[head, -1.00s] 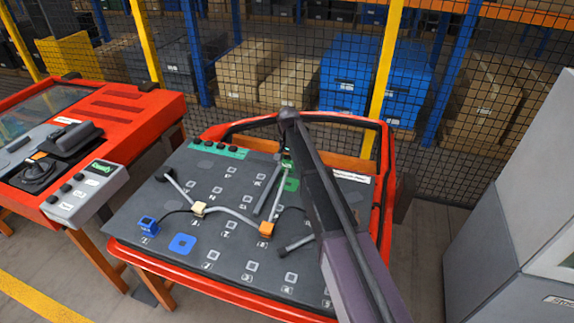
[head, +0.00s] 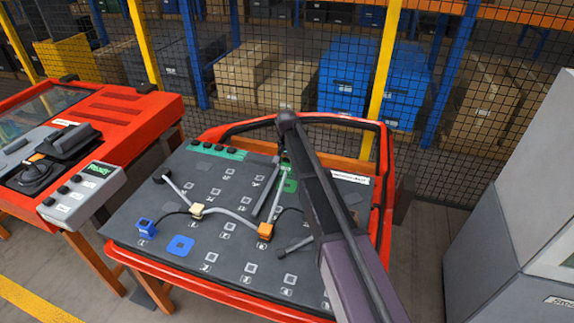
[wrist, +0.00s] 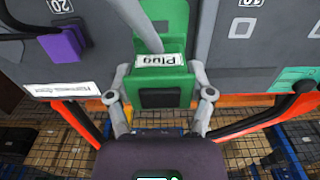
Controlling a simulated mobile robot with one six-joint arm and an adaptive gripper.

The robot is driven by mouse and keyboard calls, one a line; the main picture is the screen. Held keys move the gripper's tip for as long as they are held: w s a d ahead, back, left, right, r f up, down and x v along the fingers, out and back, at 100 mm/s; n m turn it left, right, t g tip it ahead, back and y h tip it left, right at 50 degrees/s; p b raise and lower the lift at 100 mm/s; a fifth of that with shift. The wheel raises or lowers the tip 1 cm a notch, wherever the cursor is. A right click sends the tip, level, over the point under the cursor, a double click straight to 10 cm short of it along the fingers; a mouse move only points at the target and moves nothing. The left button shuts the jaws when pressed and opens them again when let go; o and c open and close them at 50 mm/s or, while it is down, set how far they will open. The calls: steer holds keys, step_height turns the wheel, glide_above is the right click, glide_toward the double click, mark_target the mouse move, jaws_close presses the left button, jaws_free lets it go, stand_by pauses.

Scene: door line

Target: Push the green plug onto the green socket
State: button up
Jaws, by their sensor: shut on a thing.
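The green plug (wrist: 173,79), a block labelled "Plug" with a dark square on its face, sits between the two fingers of my gripper (wrist: 160,98) in the wrist view. The gripper is shut on it, one finger on each side. A grey cable runs from the plug's far side. In the head view the gripper is at the far edge of the grey board, mostly hidden by my arm. A green square patch (head: 289,186) lies on the board just in front of it. I cannot tell which part is the green socket or whether the plug touches it.
The grey board (head: 205,180) has a red raised rim. A pale clip (head: 197,209) and an orange clip (head: 265,231) hold the cable. A blue plug (head: 147,228) stands near a blue patch (head: 181,245). A purple block (wrist: 62,43) is left of the gripper.

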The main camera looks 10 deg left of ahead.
steer(key=shift+f+b, duration=2.4)
steer(key=shift+f, duration=0.2)
steer(key=shift+f+b, duration=0.85)
steer(key=o, duration=1.3)
steer(key=shift+r, duration=0.15)
step_height(320, 180, up, 8)
steer(key=p, duration=0.8)
steer(key=shift+r, duration=0.1)
steer(key=s+a, duration=0.2)
steer(key=s, duration=1)
steer(key=shift+s+f, duration=0.2)
steer(key=shift+f, duration=0.1)
